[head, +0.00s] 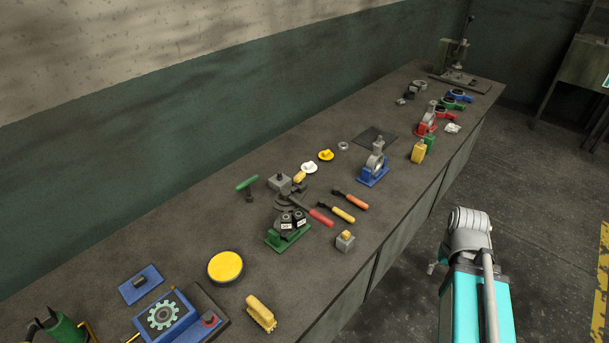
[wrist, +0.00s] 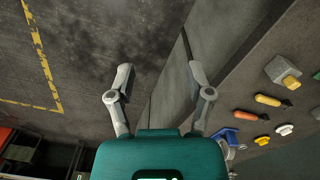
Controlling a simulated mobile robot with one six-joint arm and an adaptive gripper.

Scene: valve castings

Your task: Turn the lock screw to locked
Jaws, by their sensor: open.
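I cannot make out for certain which part is the lock screw, or its setting. On the bench, a blue fixture (head: 373,178) holds an upright grey ring, and a green fixture (head: 274,238) carries black blocks with white labels. The blue fixture also shows at the right in the wrist view (wrist: 228,137).
A press (head: 455,62) stands at the far end. Floor right of the bench is clear.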

